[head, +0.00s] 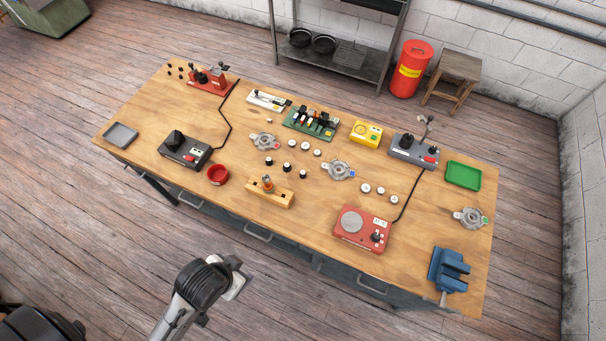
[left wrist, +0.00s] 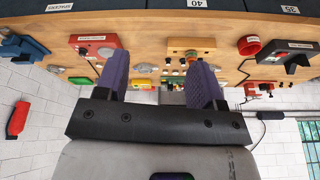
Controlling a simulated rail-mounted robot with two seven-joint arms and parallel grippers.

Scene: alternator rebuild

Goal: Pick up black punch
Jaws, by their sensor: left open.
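My left gripper (head: 238,282) is in front of the near edge of the table, clear of everything on it. In the left wrist view its two purple fingers (left wrist: 160,65) are spread apart with nothing between them. I cannot single out the black punch with certainty. A green rack (head: 297,125) at the back middle of the table holds several small tools with dark, white and orange parts, too small to tell apart. Several small black pieces (head: 182,76) are at the back left corner. My right gripper is not in view.
A wooden block (head: 283,200) with an orange-topped piece stands near the front edge, with a red bowl (head: 218,175) to its left. A red tester (head: 352,233) and a blue vise (head: 449,270) are to the right. A grey tray (head: 121,135) sits at the left end.

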